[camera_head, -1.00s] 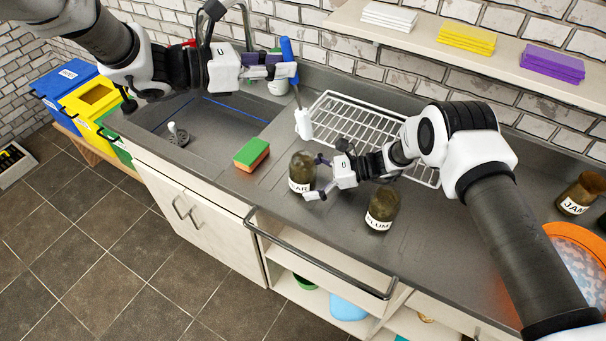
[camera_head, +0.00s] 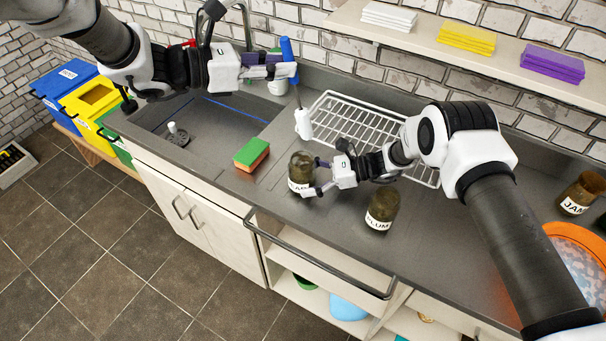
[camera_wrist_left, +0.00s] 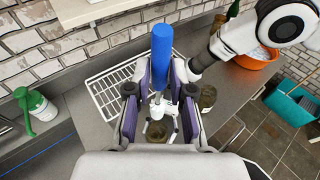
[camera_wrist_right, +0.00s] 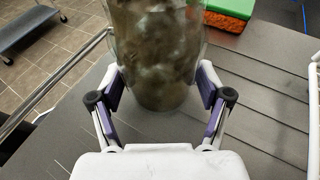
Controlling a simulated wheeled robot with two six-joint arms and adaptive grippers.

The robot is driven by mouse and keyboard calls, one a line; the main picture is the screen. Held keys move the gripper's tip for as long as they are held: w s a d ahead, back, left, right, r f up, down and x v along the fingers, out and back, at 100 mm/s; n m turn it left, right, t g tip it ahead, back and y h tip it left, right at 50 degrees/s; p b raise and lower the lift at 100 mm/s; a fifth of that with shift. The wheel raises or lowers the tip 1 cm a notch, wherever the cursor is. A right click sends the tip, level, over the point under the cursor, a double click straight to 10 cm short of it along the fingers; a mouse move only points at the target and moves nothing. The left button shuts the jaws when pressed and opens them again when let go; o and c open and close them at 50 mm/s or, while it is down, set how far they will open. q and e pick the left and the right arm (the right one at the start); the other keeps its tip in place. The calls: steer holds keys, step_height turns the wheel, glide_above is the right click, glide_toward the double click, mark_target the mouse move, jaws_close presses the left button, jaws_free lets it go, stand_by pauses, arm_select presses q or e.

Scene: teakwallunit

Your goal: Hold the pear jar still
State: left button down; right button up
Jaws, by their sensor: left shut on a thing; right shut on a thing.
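The pear jar (camera_head: 301,165), dark glass with a partly covered white label, stands upright on the grey counter at the front of the sink unit. My right gripper (camera_head: 313,177) is shut on its side; in the right wrist view the jar (camera_wrist_right: 157,45) stands between the two fingers. My left gripper (camera_head: 285,71) is shut on the blue handle of a brush (camera_head: 288,48). The white brush head (camera_head: 303,125) hangs above and behind the jar. In the left wrist view the blue handle (camera_wrist_left: 161,50) is between the fingers.
A plum jar (camera_head: 382,209) stands to the right of the pear jar. A green and orange sponge (camera_head: 251,154) lies to the left, beside the sink (camera_head: 215,125). A white wire rack (camera_head: 350,118) is behind. A jam jar (camera_head: 580,194) and orange bowl (camera_head: 560,232) are far right.

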arm_select(q)
steer(key=shift+w+d+f+y, duration=0.3)
steer(key=shift+d+f+y, duration=0.1)
steer(key=shift+y, duration=0.1)
step_height(320, 180, down, 14)
steer(key=shift+f, duration=0.15)
stand_by(0.7)
steer(key=shift+f, duration=0.7)
stand_by(0.3)
steer(key=shift+a, duration=0.1)
